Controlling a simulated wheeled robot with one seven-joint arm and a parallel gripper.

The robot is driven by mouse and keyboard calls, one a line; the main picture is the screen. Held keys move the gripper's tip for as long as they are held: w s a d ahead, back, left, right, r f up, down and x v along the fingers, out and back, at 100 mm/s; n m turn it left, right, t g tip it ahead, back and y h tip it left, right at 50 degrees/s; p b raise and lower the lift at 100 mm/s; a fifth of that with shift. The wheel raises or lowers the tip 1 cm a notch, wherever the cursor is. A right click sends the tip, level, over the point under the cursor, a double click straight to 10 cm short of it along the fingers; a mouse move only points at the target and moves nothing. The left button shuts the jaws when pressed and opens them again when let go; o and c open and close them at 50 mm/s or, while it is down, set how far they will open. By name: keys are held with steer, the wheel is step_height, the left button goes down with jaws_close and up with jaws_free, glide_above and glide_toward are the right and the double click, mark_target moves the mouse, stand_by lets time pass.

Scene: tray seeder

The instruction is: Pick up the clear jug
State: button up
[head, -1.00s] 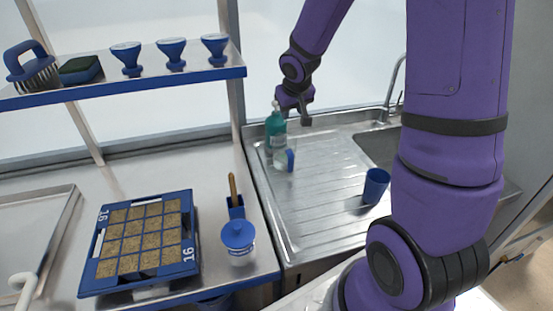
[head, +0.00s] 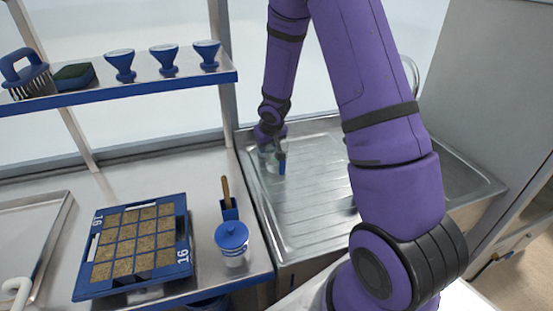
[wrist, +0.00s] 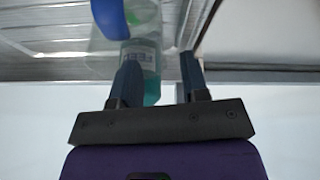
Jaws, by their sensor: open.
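The clear jug (head: 270,163) with a blue handle stands on the left part of the sink's ridged drainboard. In the wrist view its blue handle (wrist: 111,18) and see-through body show at the top, beyond the fingertips. My gripper (head: 271,142) is just above and behind the jug in the head view and hides part of it. In the wrist view my gripper (wrist: 160,70) is open, its two fingers apart. A teal bottle (wrist: 150,88) with a white label shows between the fingers, partly behind the left one. I cannot tell whether the fingers touch anything.
The steel drainboard (head: 300,205) is clear in front of the jug. A shelf (head: 130,88) with several blue funnels stands above.

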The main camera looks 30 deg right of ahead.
mark_target(267, 160)
steer(key=shift+x, duration=2.75)
jaws_close()
